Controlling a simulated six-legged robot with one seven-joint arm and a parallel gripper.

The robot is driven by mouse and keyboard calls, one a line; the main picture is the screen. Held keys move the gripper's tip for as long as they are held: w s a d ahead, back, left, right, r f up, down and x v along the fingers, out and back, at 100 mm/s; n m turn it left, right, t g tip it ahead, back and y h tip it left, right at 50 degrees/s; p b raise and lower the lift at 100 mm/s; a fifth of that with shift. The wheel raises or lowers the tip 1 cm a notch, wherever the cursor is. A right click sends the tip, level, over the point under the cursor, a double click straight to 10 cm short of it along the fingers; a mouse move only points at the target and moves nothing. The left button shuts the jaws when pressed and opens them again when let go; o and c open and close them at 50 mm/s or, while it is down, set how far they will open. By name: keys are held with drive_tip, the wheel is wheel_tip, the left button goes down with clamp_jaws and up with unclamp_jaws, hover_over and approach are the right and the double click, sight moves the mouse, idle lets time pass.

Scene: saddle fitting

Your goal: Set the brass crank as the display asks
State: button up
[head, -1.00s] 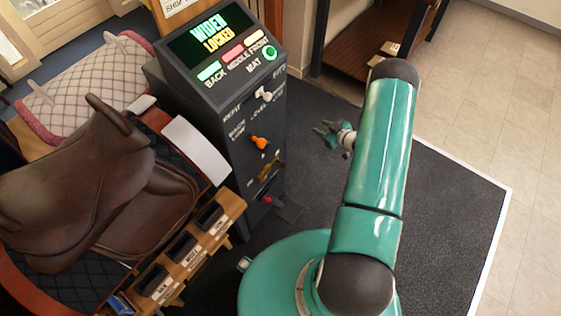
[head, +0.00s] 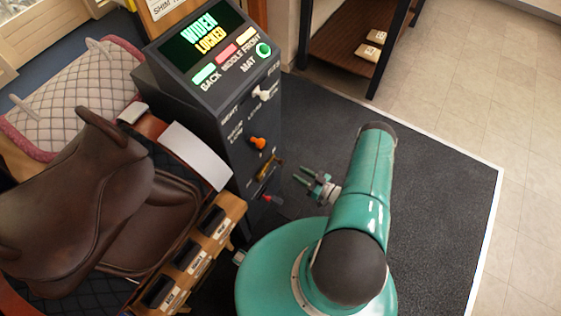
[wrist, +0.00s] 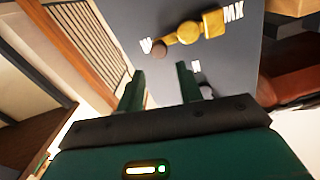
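The dark console's display (head: 208,35) reads WIDEN in green and LOCKED in yellow. The brass crank (head: 268,167) is low on the console's front face. In the wrist view the crank (wrist: 188,33) spans from a round brownish knob near the letter W to a square brass block near MX; an N is below it. My gripper (head: 300,175) is right of the crank, apart from it, fingers pointing toward the console. In the wrist view my gripper (wrist: 160,72) is open and empty, with the crank ahead and slightly right.
Above the crank are an orange knob (head: 258,142) and a white lever (head: 261,93); a red-tipped part (head: 272,199) is below it. A brown saddle (head: 75,185) and a wooden rack (head: 225,208) with dark blocks stand left. Dark mat (head: 430,200) right of my arm is clear.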

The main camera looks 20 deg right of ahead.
sight(281, 162)
drive_tip(key=x, duration=1)
drive_tip(key=shift+w, duration=0.2)
drive_tip(key=shift+c, duration=0.3)
clamp_jaws()
